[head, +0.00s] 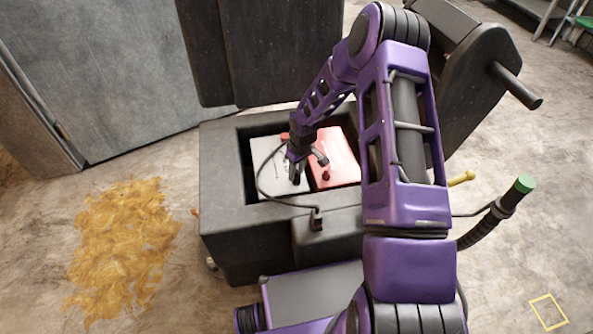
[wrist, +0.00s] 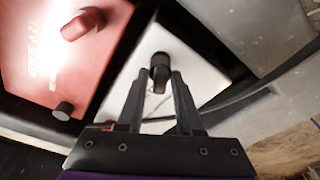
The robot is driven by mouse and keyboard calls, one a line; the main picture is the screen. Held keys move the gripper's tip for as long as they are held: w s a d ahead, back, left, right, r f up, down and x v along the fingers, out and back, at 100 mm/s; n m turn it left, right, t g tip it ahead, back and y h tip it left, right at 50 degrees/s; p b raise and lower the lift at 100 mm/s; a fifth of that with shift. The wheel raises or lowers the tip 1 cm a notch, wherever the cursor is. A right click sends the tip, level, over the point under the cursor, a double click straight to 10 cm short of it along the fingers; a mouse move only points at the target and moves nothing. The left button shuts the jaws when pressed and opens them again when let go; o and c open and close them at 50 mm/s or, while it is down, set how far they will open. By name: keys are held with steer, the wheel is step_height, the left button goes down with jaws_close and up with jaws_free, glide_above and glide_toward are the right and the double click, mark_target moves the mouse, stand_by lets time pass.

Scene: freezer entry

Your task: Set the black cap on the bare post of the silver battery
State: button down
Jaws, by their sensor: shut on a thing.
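The silver battery (head: 262,177) sits in the left part of a dark open box, and its pale top (wrist: 185,72) fills the middle of the wrist view. My gripper (head: 296,176) is above this top, near its right front part. In the wrist view my gripper's fingers (wrist: 159,77) are shut on the black cap (wrist: 160,62), which lies between and just beyond the fingertips. The bare post is not seen apart from the cap; it may be hidden beneath it. I cannot tell whether the cap touches the post.
The red battery (head: 343,163) stands right beside the silver one, with a red terminal piece (wrist: 83,23) and a black one (wrist: 63,110). The dark box (head: 222,205) has raised walls around both. A black cable (head: 262,196) loops over its front. A yellow-brown patch (head: 125,245) covers floor at left.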

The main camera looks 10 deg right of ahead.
steer(key=shift+f+b, duration=0.35)
steer(key=shift+f, duration=0.1)
steer(key=shift+c, duration=2.4)
jaws_free()
steer(key=shift+r, duration=0.15)
step_height(320, 180, up, 17)
steer(key=s+d+p, duration=0.1)
steer(key=s+p, duration=0.1)
steer(key=p, duration=0.1)
steer(key=shift+s+d, duration=0.15)
